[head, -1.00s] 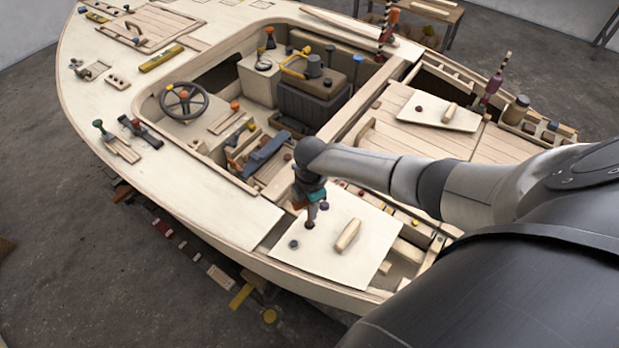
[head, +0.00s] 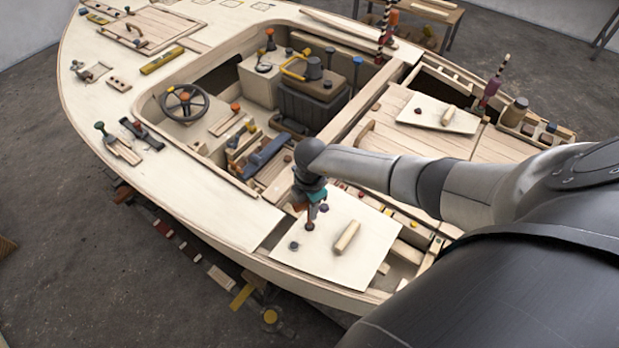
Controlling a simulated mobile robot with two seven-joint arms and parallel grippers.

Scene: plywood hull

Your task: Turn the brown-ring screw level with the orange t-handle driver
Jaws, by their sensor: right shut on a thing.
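My right gripper (head: 310,199) points down over the near white hatch panel (head: 318,262). It is shut on the orange t-handle driver (head: 299,206), of which only a small orange-red part shows beside the fingers. The driver stands roughly upright, its tip over a small dark brownish screw (head: 309,226) at the panel's upper left. The ring colour and how far the screw stands up are too small to tell. Whether the tip sits in the screw head is also unclear. My left gripper is not in view.
Other dark screws sit close by, one to the lower left (head: 294,246) and one to the upper right (head: 324,208). A wooden grip (head: 347,237) lies on the same panel. The open cockpit with a steering wheel (head: 184,103) is behind. My right arm covers the right side.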

